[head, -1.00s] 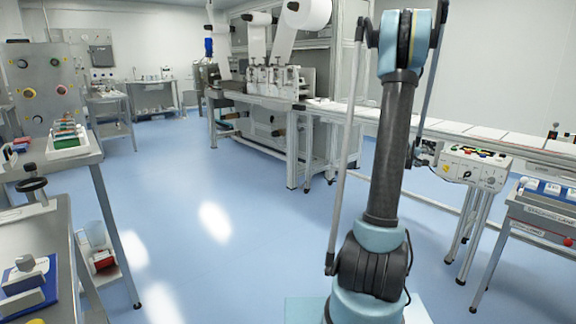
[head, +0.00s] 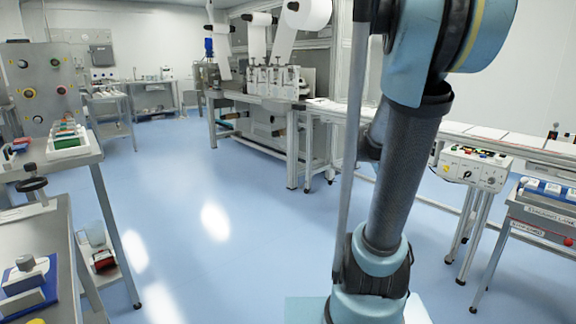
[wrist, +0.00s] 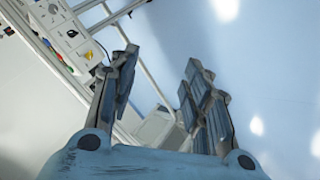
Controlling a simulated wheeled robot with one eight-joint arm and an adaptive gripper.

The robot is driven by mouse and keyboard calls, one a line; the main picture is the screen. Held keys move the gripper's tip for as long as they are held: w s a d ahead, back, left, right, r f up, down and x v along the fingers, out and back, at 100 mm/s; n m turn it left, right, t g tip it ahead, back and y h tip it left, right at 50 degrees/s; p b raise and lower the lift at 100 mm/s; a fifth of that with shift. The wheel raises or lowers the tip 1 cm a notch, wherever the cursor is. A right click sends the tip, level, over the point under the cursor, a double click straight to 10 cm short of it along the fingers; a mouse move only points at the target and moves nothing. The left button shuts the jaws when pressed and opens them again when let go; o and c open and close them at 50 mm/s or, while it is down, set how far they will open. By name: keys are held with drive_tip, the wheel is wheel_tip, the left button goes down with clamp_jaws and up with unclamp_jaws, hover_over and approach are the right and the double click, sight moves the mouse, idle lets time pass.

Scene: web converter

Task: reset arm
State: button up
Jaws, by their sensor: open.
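My gripper (wrist: 158,92) shows in the wrist view with its two fingers spread apart. Nothing is between the fingers, and blue floor and a pale frame lie beyond them. The gripper is out of sight in the head view. There my arm (head: 395,190) rises from the lower right and bends at a large joint at the top of the picture.
A control box (head: 474,166) on legs stands to the right of my arm, beside the conveyor (head: 470,133). The web machine (head: 270,85) with white rolls is at the back. Benches stand at the left (head: 90,157). The blue floor (head: 230,215) between is clear.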

drive_tip(key=s+a+f+g+y, duration=0.1)
drive_tip(key=s+a+f+y, duration=0.2)
drive_tip(key=s+a, duration=0.6)
drive_tip(key=s+a+f+g+y, duration=0.2)
drive_tip(key=s+a+f, duration=0.4)
drive_tip(key=s+a, duration=0.3)
drive_tip(key=s+y, duration=0.1)
drive_tip(key=s, duration=0.3)
drive_tip(key=shift+s+a+f+y, duration=0.2)
drive_tip(key=shift+s+f+y, duration=0.05)
drive_tip(key=shift+y, duration=0.05)
drive_tip(key=shift+c, duration=1.3)
drive_tip(key=shift+d, duration=0.1)
